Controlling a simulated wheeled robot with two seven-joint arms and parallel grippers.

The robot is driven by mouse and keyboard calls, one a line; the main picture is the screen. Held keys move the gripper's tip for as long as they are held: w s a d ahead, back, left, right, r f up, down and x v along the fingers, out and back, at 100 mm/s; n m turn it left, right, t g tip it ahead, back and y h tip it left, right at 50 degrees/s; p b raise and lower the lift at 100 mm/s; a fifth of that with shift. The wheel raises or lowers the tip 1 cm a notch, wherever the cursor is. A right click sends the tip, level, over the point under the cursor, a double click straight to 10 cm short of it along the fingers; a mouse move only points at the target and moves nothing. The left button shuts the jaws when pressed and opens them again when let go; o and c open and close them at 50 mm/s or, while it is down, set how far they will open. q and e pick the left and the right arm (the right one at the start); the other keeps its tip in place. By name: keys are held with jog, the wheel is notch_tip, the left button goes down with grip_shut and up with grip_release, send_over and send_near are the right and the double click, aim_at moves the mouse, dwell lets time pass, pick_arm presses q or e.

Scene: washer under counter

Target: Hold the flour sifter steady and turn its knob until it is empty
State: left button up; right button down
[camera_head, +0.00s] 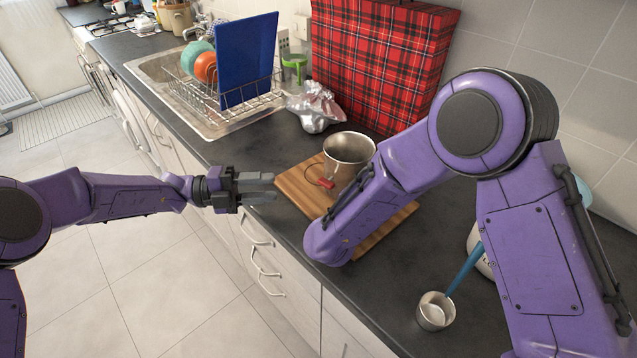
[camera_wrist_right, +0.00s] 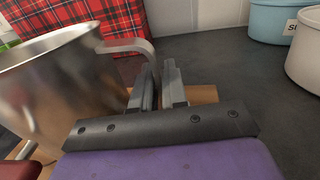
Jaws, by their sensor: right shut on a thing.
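The flour sifter (camera_head: 348,152) is a metal cup standing upright on a wooden board (camera_head: 297,185). Its small red knob (camera_head: 326,183) with a thin wire crank is on the side toward my left gripper. In the right wrist view the sifter (camera_wrist_right: 60,85) fills the left side, with its curved handle (camera_wrist_right: 130,47) running down between the fingers of my right gripper (camera_wrist_right: 158,80), which is shut on it. In the head view my right forearm hides that gripper. My left gripper (camera_head: 262,187) is left of the board and knob, apart from them, its fingers open and empty.
A tartan box (camera_head: 380,62) and a crumpled bag (camera_head: 316,105) stand behind the board. A dish rack (camera_head: 225,100) is at the back left. The counter's front edge passes beneath my left gripper.

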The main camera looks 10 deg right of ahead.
aim_at(320, 184)
pick_arm(q)
jog(key=shift+s+r+m, duration=0.1)
jog(key=shift+r+m, duration=0.1)
jog(key=shift+m, duration=0.9)
jog(key=shift+d, duration=0.3)
jog(key=d, duration=0.3)
jog(key=s+d, duration=0.1)
jog(key=d, duration=0.7)
jog(key=shift+s+d, duration=0.2)
jog(key=shift+s, duration=0.1)
grip_shut()
